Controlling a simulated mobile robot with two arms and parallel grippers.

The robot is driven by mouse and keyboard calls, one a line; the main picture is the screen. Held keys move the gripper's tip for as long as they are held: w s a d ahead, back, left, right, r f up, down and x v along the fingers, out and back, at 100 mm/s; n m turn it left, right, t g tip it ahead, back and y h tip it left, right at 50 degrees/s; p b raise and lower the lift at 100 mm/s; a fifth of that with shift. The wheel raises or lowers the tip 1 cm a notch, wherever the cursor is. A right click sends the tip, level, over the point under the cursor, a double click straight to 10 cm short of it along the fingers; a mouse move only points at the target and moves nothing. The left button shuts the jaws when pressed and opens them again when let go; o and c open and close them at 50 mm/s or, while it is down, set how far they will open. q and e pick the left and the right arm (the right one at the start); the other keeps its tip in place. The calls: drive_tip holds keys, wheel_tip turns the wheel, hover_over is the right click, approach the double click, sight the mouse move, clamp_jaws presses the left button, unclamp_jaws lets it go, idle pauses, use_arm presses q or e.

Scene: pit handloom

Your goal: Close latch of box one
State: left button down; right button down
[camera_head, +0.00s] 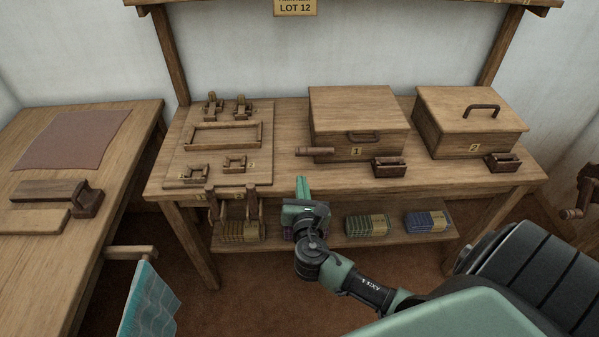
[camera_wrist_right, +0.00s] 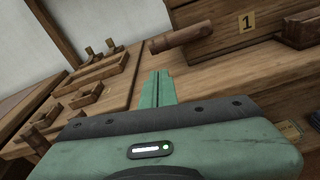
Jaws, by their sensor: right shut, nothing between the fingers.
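Box one (camera_head: 352,104) is a closed wooden box on the bench, with a number 1 label (camera_head: 357,151) on its front. A round wooden bar (camera_head: 315,151), which looks like its latch, sticks out to the left at the lower left front corner. In the right wrist view the bar (camera_wrist_right: 183,38) lies roughly level, left of the label (camera_wrist_right: 247,21). My right gripper (camera_head: 302,184) is shut and empty, in front of the bench edge, below and apart from the bar. Its green fingers (camera_wrist_right: 158,88) point toward the bench. My left gripper is out of view.
A small wooden block (camera_head: 389,167) stands before box one's right side. Box two (camera_head: 470,115) is at the right. A wooden board (camera_head: 217,170) with small frames lies at the left. Colored bundles (camera_head: 368,225) sit on the lower shelf (camera_head: 330,240).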

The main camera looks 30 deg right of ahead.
sight(316, 152)
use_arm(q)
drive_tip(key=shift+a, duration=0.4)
use_arm(e)
drive_tip(key=x, duration=0.9)
drive_tip(key=shift+w, duration=0.15)
drive_tip(key=shift+w, duration=0.1)
